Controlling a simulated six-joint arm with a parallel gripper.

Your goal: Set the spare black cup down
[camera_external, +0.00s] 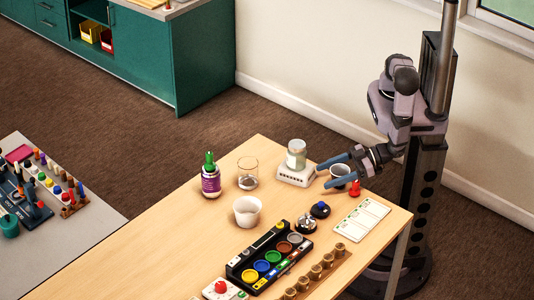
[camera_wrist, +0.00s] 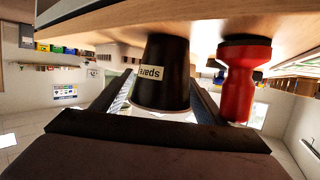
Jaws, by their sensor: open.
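The spare black cup (camera_external: 341,171) stands upright on the wooden table near its right end. It also shows in the wrist view (camera_wrist: 165,85), which is upside down, with its base against the table and a pale label reading "spare". My gripper (camera_external: 331,173) is open, with its blue fingers on either side of the cup. In the wrist view my gripper's fingers (camera_wrist: 160,76) flank the cup, with a gap visible at the left finger. I cannot tell whether the right finger touches it.
A red stamp-like object (camera_external: 355,188) stands close beside the cup; it also shows in the wrist view (camera_wrist: 244,80). A white device with a jar (camera_external: 296,155) is on the other side.

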